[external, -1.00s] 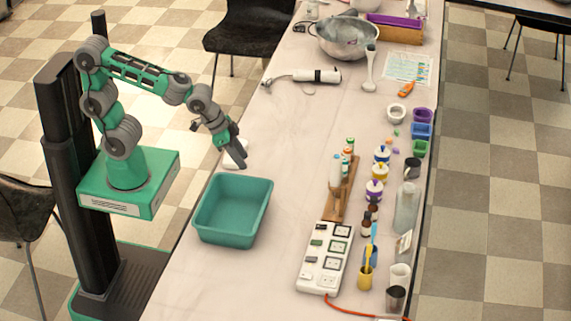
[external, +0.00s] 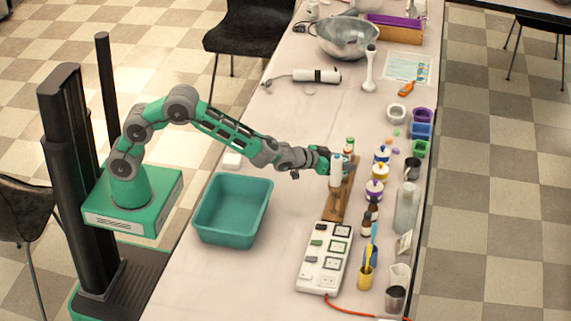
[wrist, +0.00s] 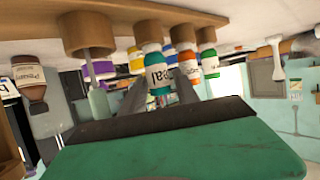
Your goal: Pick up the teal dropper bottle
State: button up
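The teal dropper bottle (wrist: 157,72) shows upside down in the wrist view, with a white label reading "Teal" and teal below it. It stands in a holder of the wooden rack (external: 334,207). In the external view the white-labelled bottle (external: 336,172) at my gripper appears to be it. My gripper (external: 330,163) reaches level over the rack from the left. In the wrist view its two grey fingers (wrist: 161,90) are apart, one on each side of the bottle, with no clear contact. The bottle's far side is hidden.
Orange (wrist: 187,66) and green (wrist: 210,62) bottles stand close by in the rack. Purple- and yellow-banded jars (external: 374,189) are to the right. A power strip (external: 325,257) lies nearer the front. The teal bin (external: 207,235) is empty; the table between it and the rack is clear.

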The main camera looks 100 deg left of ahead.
grip_shut()
dwell(0.3)
jog(key=shift+r, duration=0.15)
